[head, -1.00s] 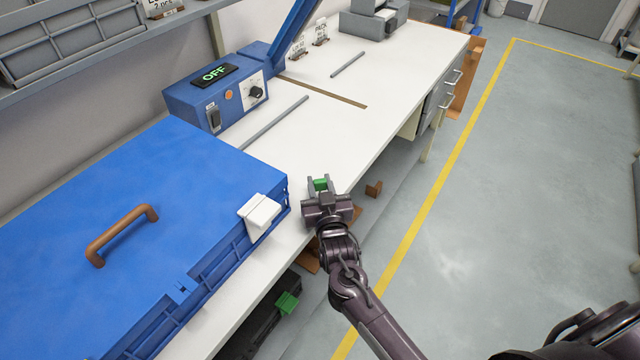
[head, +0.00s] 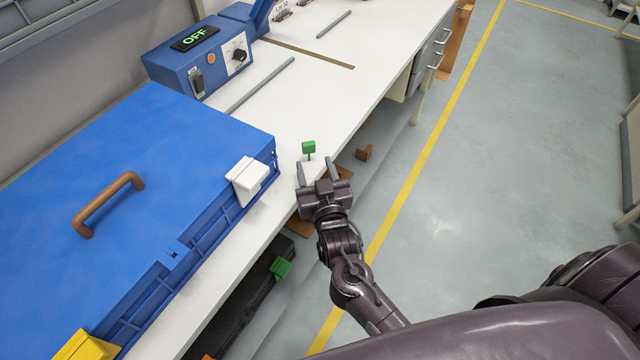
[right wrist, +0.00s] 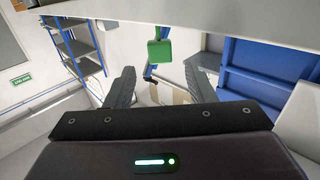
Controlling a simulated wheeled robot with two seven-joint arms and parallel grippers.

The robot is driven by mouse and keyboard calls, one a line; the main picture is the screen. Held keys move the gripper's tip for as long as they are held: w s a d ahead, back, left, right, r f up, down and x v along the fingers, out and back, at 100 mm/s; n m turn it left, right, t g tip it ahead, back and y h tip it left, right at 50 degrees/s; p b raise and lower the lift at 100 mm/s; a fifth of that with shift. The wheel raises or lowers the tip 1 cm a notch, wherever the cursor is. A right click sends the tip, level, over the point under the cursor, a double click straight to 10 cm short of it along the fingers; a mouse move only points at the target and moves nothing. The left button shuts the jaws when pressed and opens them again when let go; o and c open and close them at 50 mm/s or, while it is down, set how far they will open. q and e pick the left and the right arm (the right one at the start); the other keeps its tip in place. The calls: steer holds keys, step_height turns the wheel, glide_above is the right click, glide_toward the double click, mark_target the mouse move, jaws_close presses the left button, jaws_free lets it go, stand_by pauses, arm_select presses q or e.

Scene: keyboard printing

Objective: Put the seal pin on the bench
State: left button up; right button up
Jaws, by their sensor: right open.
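The seal pin (head: 308,148) has a green block head on a thin stem. It stands apart from my fingers on the white bench (head: 320,95), near the front edge, to the right of the blue box. My right gripper (head: 315,168) is open and empty at the bench's front edge, just short of the pin. In the right wrist view the green pin (right wrist: 160,52) shows between and beyond the two spread fingers (right wrist: 160,75), with its stem meeting the bench edge. My left gripper is out of view.
A blue box (head: 150,170) with a brown handle and white latch (head: 250,180) fills the bench's left part. A blue control unit (head: 200,60) reading OFF stands behind it. Grey rods lie further along. A dark case with a green latch (head: 281,267) sits below. The floor at right is clear.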

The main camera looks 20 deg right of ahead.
steer(key=s, duration=0.4)
steer(key=shift+s+a, duration=0.3)
steer(key=shift+s, duration=0.1)
steer(key=shift+f, duration=0.1)
